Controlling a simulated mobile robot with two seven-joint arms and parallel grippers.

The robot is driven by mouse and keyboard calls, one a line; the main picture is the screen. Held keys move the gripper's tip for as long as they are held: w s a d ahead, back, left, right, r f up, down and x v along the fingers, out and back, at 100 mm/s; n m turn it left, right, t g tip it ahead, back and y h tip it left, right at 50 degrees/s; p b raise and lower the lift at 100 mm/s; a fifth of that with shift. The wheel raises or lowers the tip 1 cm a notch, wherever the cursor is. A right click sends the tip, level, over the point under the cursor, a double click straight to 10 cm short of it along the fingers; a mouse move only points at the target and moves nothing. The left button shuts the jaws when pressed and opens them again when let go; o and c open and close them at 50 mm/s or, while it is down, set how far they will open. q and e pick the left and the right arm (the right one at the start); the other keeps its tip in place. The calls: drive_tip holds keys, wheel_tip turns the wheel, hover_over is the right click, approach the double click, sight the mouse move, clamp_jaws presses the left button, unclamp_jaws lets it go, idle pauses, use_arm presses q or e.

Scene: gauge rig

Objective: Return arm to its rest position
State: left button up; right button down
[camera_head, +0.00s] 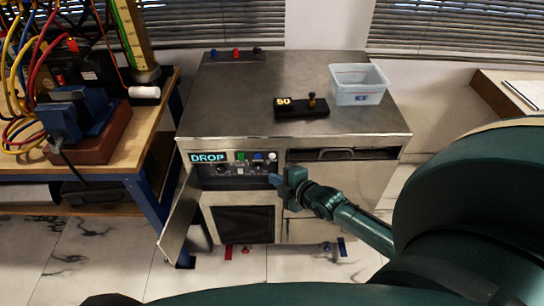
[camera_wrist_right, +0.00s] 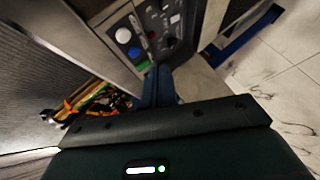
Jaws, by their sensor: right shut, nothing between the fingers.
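My right arm reaches in from the right in the head view. Its right gripper (camera_head: 274,180) is shut and empty, just in front of the control panel (camera_head: 225,170) of the metal cabinet. In the right wrist view the blue fingers (camera_wrist_right: 157,84) are together, pointing toward the panel's buttons. I cannot tell whether the fingertips touch the panel. The panel carries a lit DROP display (camera_head: 208,157) and a green button (camera_head: 241,156), a blue button (camera_head: 257,156) and a white button (camera_head: 271,156). My left gripper is not in view.
The metal cabinet (camera_head: 240,100) carries a black block marked 50 (camera_head: 300,107) and a translucent bin (camera_head: 358,84). Its lower left door (camera_head: 179,217) stands open. A wooden bench (camera_head: 150,130) with cables stands at left. A white-topped table (camera_head: 500,90) stands at right.

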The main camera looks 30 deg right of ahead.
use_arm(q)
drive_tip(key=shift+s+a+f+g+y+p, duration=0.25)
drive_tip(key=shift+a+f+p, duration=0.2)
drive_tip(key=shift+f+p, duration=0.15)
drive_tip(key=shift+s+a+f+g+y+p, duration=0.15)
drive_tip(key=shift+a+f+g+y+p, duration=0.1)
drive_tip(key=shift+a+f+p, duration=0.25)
use_arm(e)
drive_tip(key=s+a+r+m+g+y, duration=0.1)
drive_tip(key=s+a+m+g, duration=0.1)
drive_tip(key=s+a+m, duration=1.1)
drive_tip(key=s+a, duration=0.3)
drive_tip(key=s, duration=0.1)
drive_tip(key=shift+r+y, duration=0.3)
drive_tip(key=shift+r, duration=0.1)
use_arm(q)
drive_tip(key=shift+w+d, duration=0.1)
